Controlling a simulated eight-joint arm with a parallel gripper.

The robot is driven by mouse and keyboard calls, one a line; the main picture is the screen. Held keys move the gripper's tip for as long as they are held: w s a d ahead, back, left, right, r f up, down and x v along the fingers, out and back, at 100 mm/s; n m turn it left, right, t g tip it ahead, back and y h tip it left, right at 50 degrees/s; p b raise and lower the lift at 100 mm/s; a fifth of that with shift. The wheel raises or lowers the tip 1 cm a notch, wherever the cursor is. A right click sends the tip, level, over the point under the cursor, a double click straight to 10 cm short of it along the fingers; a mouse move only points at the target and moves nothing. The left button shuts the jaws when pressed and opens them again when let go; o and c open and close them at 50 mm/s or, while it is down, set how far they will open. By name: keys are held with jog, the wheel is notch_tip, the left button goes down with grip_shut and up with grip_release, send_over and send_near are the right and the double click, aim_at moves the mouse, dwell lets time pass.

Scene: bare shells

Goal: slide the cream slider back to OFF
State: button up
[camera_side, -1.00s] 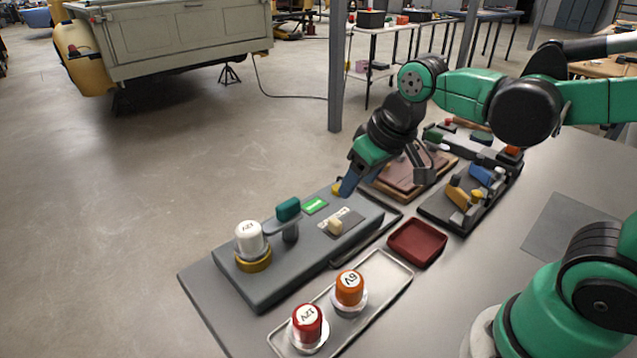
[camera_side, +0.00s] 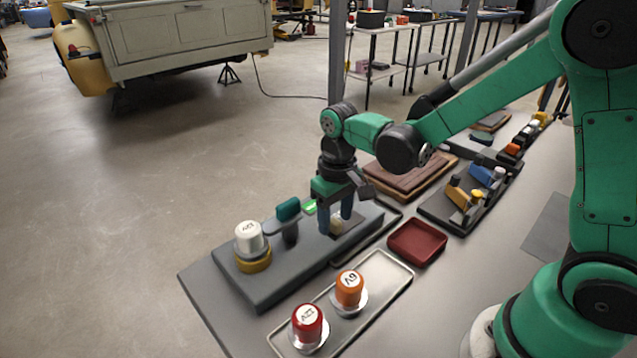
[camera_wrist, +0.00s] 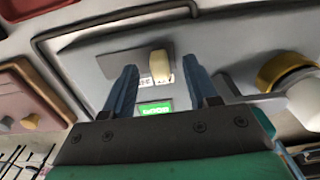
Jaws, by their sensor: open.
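The cream slider (camera_side: 337,226) sits on its dark plate on top of the grey panel box (camera_side: 262,284). In the wrist view the slider (camera_wrist: 160,66) stands between the two blue fingertips and a little beyond them. My gripper (camera_side: 335,224) points down over the plate with its fingers apart. It is open in the wrist view (camera_wrist: 165,72), with clear space between fingers and slider. Part of the plate's lettering shows by the slider, but I cannot read it. A lit green label (camera_wrist: 155,109) lies beside the plate.
On the same box stand a teal-handled lever (camera_side: 288,210) and a white cap (camera_side: 249,238) on a yellow ring. A metal tray (camera_side: 398,286) holds a red cap and an orange cap. An empty dark red tray (camera_side: 417,242) lies to the right.

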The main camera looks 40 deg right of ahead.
jog(key=shift+f, duration=0.3)
grip_shut()
dwell(1.3)
